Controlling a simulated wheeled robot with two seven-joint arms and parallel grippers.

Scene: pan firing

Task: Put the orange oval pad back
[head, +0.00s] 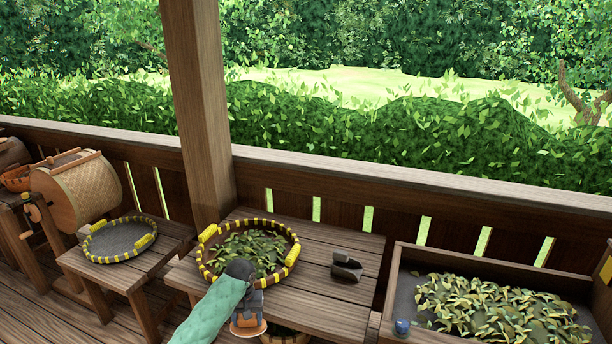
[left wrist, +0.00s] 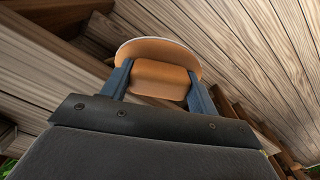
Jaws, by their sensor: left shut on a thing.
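The orange oval pad (head: 249,329) is in my left gripper (head: 248,312), low in the head view, at the front edge of the middle wooden table (head: 318,300). In the left wrist view the pad (left wrist: 158,50) is an orange disc with a pale rim and a thick block on its face. The two blue fingers of my left gripper (left wrist: 159,82) are shut on either side of this block. I cannot tell whether the pad touches anything beneath it. My right gripper is not in view.
A round yellow-and-dark-rimmed pan (head: 207,268) of leaves stands just behind my left gripper. A dark scoop (head: 346,266) lies to its right. A similar empty pan (head: 119,241) stands left. A leaf-filled trough (head: 404,282) and a small blue object (head: 402,327) are right.

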